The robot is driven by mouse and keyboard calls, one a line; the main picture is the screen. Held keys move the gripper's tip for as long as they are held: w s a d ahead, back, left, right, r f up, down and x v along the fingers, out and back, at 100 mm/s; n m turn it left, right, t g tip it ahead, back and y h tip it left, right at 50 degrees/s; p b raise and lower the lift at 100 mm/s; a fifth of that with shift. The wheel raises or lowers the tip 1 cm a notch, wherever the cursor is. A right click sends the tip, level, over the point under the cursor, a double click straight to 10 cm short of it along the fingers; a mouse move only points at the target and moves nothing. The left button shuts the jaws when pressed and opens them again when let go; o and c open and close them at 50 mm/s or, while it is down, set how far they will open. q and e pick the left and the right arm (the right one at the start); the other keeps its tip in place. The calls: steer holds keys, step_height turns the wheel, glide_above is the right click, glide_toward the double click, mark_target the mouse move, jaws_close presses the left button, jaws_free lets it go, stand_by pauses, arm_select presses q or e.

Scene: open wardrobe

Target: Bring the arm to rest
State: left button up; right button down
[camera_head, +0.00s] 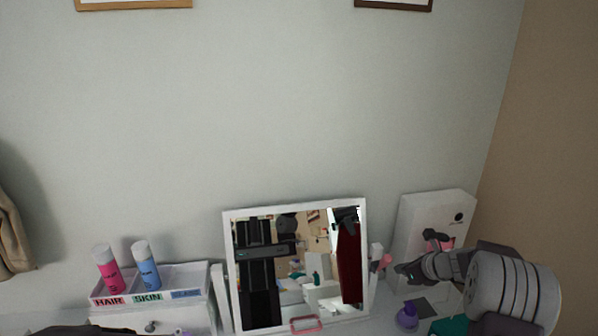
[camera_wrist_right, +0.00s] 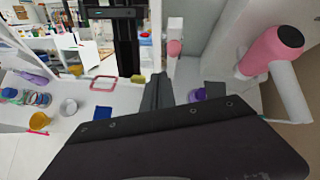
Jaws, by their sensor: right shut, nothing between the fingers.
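My right gripper (camera_head: 408,271) is shut and empty at the right of the mirror, in front of a white box. In the right wrist view the gripper's dark fingers (camera_wrist_right: 159,92) lie together with nothing between them. My right arm comes in from the lower right. A dark shape at the bottom left of the head view may be part of my left arm; no left fingers show.
A white-framed mirror (camera_head: 228,262) stands in the middle. A tray (camera_head: 187,270) left of it holds a pink can (camera_head: 108,272) and a blue can (camera_head: 146,268). A purple bottle (camera_head: 407,318) is below my right gripper. A pink hair dryer (camera_wrist_right: 268,52) is close by.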

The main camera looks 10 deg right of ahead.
steer(key=s+a+f+n+g+y+b, duration=0.15)
steer(key=s+a+n, duration=0.3)
steer(key=a, duration=0.65)
steer(key=s+a+f+n+g+y+b, duration=0.1)
steer(key=s+a+f+n+g+b, duration=0.25)
steer(key=a, duration=0.65)
steer(key=s+a+f+n+g+h+b, duration=0.1)
steer(key=s+a+f+n, duration=0.1)
steer(key=s+n, duration=0.4)
steer(key=s+a+f+n+h+b, duration=0.1)
steer(key=s+f+n, duration=0.2)
steer(key=s+n, duration=0.35)
arm_select(q)
step_height(320, 180, down, 7)
steer(key=p, duration=0.1)
steer(key=shift+a, duration=0.15)
arm_select(e)
steer(key=s+d+f+n+g+h, duration=0.1)
steer(key=s+d+f+n+h, duration=0.1)
steer(key=s+n, duration=0.5)
steer(key=d+f+n, duration=0.1)
steer(key=d+n, duration=0.1)
steer(key=n, duration=0.2)
steer(key=shift+s+g, duration=0.3)
steer(key=shift+s, duration=0.1)
steer(key=shift+d, duration=0.25)
